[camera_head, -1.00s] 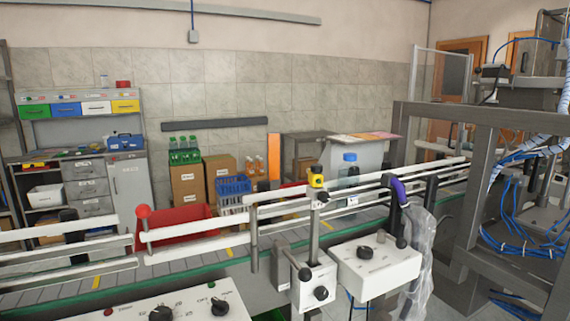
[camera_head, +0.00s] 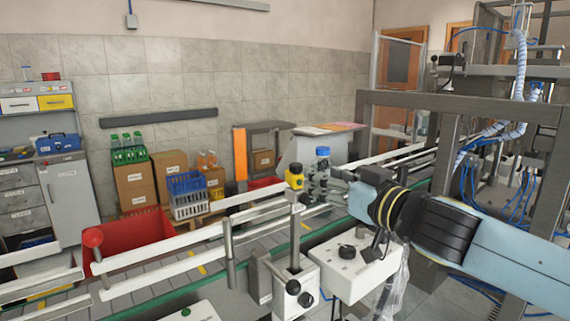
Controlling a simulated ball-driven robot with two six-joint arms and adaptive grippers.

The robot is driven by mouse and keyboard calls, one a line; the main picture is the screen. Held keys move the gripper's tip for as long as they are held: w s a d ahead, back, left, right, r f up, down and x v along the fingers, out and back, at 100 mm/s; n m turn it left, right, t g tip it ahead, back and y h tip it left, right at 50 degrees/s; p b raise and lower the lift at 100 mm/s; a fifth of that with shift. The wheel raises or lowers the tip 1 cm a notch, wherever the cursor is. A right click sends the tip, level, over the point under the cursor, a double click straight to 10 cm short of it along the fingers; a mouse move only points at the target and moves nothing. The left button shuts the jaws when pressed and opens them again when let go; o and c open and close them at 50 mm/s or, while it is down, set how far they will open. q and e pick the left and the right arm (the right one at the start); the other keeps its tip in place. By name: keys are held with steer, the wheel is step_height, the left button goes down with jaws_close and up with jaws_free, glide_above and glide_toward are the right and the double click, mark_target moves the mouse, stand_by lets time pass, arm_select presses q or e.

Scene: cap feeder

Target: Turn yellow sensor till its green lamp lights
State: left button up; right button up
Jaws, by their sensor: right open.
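The yellow sensor (camera_head: 294,175), with a black top, sits on an upright grey post beside the conveyor rails, near the middle of the view. Its lamp is too small to make out. My right gripper (camera_head: 316,183) comes in from the right and is open, with its fingers just right of the sensor. I cannot tell whether they touch it. My left gripper is out of view.
White guard rails (camera_head: 180,262) run along the conveyor. A blue-capped bottle (camera_head: 322,152) stands behind my right gripper. A white control box (camera_head: 352,270) with a black knob lies below my arm. A red bin (camera_head: 130,240) stands behind the rails, left.

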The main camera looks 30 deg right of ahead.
mark_target(300, 166)
steer(key=w+p, duration=0.2)
steer(key=w, duration=0.6)
steer(key=shift+w+p, duration=0.2)
steer(key=shift+p, duration=0.1)
steer(key=shift+w+a, duration=0.1)
steer(key=shift+w, duration=0.65)
steer(key=shift+c, duration=0.2)
steer(key=c, duration=0.9)
jaws_close()
